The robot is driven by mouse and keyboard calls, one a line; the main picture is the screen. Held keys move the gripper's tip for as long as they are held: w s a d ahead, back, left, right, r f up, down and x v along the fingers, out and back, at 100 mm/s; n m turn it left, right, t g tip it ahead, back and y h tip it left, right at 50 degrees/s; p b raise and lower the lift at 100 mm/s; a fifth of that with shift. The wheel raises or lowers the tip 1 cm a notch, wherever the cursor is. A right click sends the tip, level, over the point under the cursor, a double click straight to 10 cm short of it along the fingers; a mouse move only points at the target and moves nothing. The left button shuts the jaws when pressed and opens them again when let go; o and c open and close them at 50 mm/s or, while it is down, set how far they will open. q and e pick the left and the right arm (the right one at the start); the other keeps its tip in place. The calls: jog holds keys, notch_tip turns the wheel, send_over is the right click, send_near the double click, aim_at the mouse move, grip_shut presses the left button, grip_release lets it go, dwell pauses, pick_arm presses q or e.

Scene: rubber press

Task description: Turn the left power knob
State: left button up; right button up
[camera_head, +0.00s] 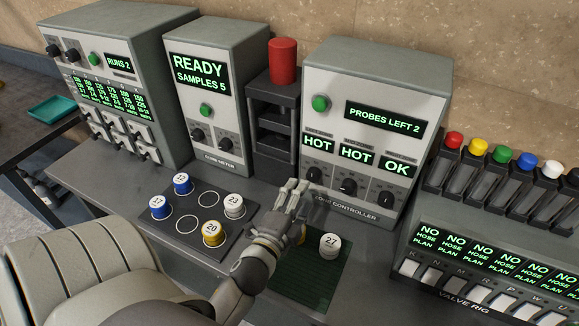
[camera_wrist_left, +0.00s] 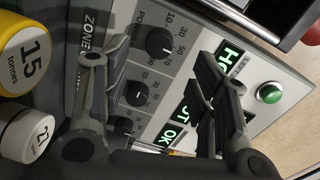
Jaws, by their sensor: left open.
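The zone controller (camera_head: 376,75) is a grey box with a row of three dark knobs under displays reading HOT, HOT and OK. Its left power knob (camera_head: 313,173) is just right of and above my left gripper (camera_head: 292,188) in the head view. In the left wrist view the picture is turned, and that left knob (camera_wrist_left: 160,43) appears between the open fingers of my gripper (camera_wrist_left: 157,55). The fingers look apart from the knob, with nothing between them. The middle knob (camera_head: 347,187) and right knob (camera_head: 385,199) are fully visible. My right gripper is not in view.
A white weight marked 27 (camera_head: 329,245) and a partly hidden yellow weight (camera_wrist_left: 27,55) stand on a green mat (camera_head: 300,290) below the controller. A dark tray (camera_head: 190,222) with several weights lies left. A rack with a red cylinder (camera_head: 282,61) stands beside the controller.

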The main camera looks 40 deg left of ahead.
pick_arm(q)
jog(key=shift+v, duration=2.5)
jog(key=shift+o, duration=0.2)
